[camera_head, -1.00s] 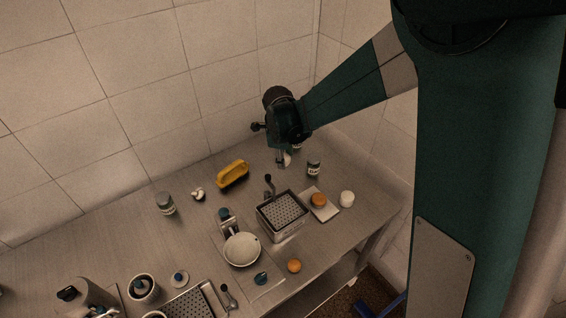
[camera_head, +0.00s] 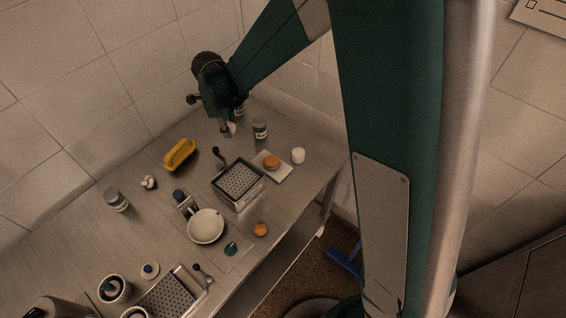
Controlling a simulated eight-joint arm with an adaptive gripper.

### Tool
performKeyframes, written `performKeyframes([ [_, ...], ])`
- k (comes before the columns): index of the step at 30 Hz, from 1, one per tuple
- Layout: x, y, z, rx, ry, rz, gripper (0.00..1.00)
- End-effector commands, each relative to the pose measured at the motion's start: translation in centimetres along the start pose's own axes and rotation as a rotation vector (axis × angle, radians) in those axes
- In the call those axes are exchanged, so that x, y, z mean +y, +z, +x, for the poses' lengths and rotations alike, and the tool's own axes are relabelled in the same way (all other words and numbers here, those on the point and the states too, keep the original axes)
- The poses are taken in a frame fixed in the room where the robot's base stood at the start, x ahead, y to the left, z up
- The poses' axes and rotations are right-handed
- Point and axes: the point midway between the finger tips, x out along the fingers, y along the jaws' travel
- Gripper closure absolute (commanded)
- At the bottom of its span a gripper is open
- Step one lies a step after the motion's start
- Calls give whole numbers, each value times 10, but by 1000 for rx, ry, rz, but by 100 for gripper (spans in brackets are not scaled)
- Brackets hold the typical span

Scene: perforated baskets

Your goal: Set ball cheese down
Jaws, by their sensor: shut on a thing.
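My gripper (camera_head: 228,131) hangs fingers-down over the back part of the metal table. It is shut on a small pale, rounded thing that I take for the ball cheese (camera_head: 231,129). The fingers hide part of the ball cheese, and it is small in the picture. I cannot tell whether it touches the tabletop. A grey jar with a pale label (camera_head: 260,128) stands just right of my gripper.
A perforated basket (camera_head: 238,182) with a dark-handled tool stands in front of my gripper. A yellow loaf-shaped thing (camera_head: 180,154) lies to the left. Bare tabletop lies between the loaf and my gripper.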

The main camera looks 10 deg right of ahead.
Motion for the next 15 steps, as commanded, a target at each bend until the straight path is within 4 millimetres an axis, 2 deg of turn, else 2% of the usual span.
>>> performKeyframes([
  [8, 6, -20, -5, -1, 1, -1, 81],
  [15, 20, -60, -14, -1, 3, -6, 81],
])
